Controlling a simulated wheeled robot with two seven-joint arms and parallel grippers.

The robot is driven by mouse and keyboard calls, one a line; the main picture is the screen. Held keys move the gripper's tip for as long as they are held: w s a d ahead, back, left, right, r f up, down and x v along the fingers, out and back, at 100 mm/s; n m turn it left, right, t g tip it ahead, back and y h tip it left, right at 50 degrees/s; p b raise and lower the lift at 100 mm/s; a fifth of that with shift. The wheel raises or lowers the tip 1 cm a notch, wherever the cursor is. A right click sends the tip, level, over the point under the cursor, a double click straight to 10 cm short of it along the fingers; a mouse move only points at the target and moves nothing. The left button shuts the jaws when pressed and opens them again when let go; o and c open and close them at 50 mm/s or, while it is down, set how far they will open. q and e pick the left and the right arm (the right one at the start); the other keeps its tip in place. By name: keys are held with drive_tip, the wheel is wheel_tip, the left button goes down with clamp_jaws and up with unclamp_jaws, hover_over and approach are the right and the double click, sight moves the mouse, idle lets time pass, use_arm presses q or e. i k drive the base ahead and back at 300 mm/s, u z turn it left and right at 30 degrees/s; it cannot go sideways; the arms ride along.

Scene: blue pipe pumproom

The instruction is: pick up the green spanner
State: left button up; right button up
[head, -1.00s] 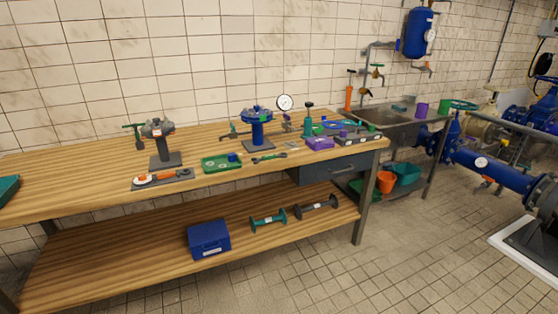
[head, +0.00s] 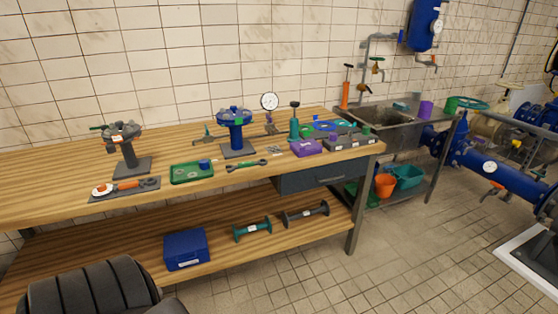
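The green spanner (head: 246,166) lies flat on the wooden workbench (head: 60,180), near the front edge. It is between a green tray (head: 192,172) on its left and a purple box (head: 306,147) on its right. A blue pedestal fixture (head: 237,136) stands just behind it. A dark, ribbed part of my own arm shows at the lower left. Neither gripper is in view.
A grey fixture (head: 125,150) and a dark mat (head: 125,189) with an orange-handled tool are on the bench's left. The lower shelf holds a blue case (head: 186,249) and flanged spools. A sink (head: 390,116) stands to the right. The floor in front is clear.

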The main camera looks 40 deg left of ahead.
sight(249, 164)
drive_tip(key=u, duration=0.3)
drive_tip(key=i, duration=0.7)
drive_tip(key=u, duration=0.55)
